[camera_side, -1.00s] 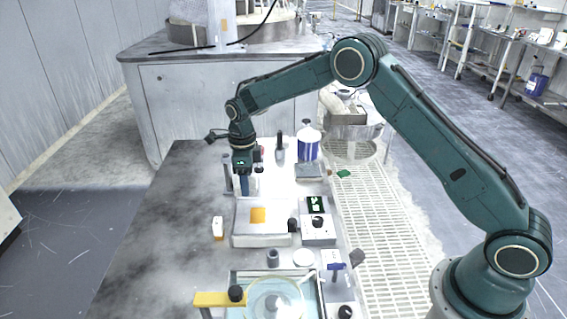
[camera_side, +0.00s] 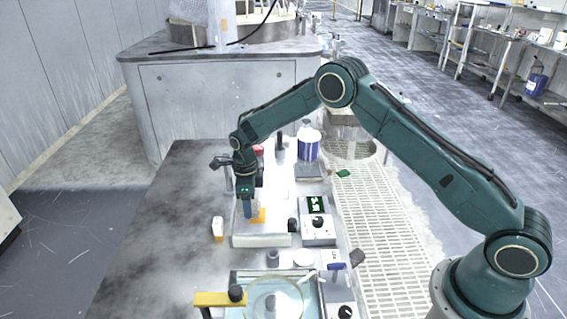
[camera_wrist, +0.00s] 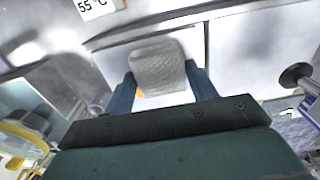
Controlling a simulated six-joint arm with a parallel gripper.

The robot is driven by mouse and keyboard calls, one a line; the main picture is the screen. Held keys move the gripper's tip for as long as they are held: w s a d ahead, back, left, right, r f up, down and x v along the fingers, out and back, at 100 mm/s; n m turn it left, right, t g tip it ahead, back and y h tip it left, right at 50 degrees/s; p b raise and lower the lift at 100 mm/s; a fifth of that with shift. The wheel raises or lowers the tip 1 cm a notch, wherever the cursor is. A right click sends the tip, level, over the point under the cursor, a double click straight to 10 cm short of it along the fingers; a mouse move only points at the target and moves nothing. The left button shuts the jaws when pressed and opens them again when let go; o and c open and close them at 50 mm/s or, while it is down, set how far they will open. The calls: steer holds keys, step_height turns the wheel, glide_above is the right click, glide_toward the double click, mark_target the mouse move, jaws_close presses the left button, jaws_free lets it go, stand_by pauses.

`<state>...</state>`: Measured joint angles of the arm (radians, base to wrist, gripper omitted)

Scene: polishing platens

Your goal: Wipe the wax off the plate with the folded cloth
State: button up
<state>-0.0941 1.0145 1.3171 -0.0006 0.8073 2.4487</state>
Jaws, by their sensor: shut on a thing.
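My gripper (camera_side: 247,212) is over the left part of the plate (camera_side: 270,240), a low grey-white slab on the bench. An orange wax patch (camera_side: 260,215) shows on the plate, just right of my fingertips and partly covered by them. In the wrist view my blue fingers (camera_wrist: 162,78) are shut on the folded cloth (camera_wrist: 158,62), a pale grey textured pad. A small bit of orange shows at the cloth's lower left edge there. The cloth is low over the plate; I cannot tell whether it touches.
A control box with a lit display (camera_side: 317,218) stands right of the plate. A small white-and-orange block (camera_side: 218,228) stands to its left. A round clear dish (camera_side: 274,298) and a yellow bar (camera_side: 222,298) are in front. The bench's left side is clear.

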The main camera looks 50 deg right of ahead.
steer(key=shift+s+d, duration=1.85)
steer(key=shift+s, duration=0.05)
steer(key=shift+w+a, duration=1.85)
steer(key=shift+s+d, duration=1.8)
steer(key=shift+d, duration=0.05)
steer(key=shift+w+a, duration=1.75)
steer(key=shift+a, duration=0.3)
steer(key=shift+s+a, duration=0.9)
steer(key=shift+s, duration=0.3)
steer(key=shift+s+d, duration=1.75)
steer(key=shift+d, duration=0.05)
steer(key=shift+w+a, duration=1.8)
steer(key=shift+s+d, duration=1.8)
steer(key=shift+d, duration=0.05)
steer(key=shift+w+a, duration=1.85)
steer(key=shift+w+a+r, duration=0.1)
steer(key=shift+r, duration=0.05)
step_height(320, 180, up, 8)
steer(key=shift+f, duration=0.1)
